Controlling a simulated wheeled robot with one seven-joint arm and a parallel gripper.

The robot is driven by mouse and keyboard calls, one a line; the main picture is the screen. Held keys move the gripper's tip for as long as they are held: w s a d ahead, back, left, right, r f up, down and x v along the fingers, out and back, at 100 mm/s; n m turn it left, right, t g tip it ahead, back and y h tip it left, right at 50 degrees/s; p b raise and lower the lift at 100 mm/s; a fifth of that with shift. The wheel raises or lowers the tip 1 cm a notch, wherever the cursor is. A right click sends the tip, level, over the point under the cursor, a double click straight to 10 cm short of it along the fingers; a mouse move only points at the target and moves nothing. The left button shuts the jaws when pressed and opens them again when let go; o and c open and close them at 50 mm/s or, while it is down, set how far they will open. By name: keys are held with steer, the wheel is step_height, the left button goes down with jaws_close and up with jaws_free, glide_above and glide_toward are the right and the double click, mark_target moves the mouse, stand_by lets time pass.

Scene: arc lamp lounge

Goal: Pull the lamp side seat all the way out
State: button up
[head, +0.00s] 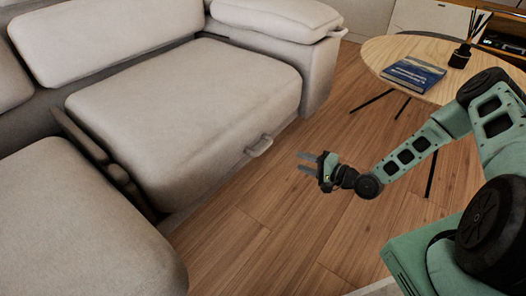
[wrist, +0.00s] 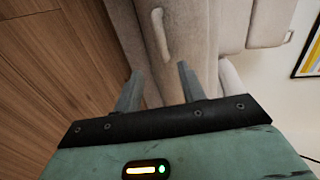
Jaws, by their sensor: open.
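The sofa seat (head: 185,110) is a beige cushioned block in the head view, with a small pale handle (head: 260,146) on its front face near the right end. In the wrist view the handle (wrist: 161,34) stands ahead of the fingers, on the seat's front (wrist: 185,60). My gripper (head: 305,162) is open and empty over the wood floor, a little right of the handle and apart from it. In the wrist view its two fingers (wrist: 158,82) are spread and point toward the seat front.
A round wooden table (head: 395,50) stands at the upper right with a blue book (head: 413,74) and a reed diffuser (head: 462,55) on it. Another seat section (head: 70,225) is at lower left, with a dark gap between. The floor (head: 270,235) before the seat is clear.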

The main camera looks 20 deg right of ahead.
mark_target(265, 149)
steer(key=b+x, duration=0.6)
steer(key=x, duration=1)
steer(key=shift+w+a+f+b, duration=0.1)
steer(key=shift+w+a+b, duration=0.1)
steer(key=shift+w+b, duration=0.1)
steer(key=shift+w+a, duration=0.2)
steer(key=shift+w, duration=0.05)
steer(key=shift+c, duration=0.2)
steer(key=shift+s, duration=0.1)
jaws_close()
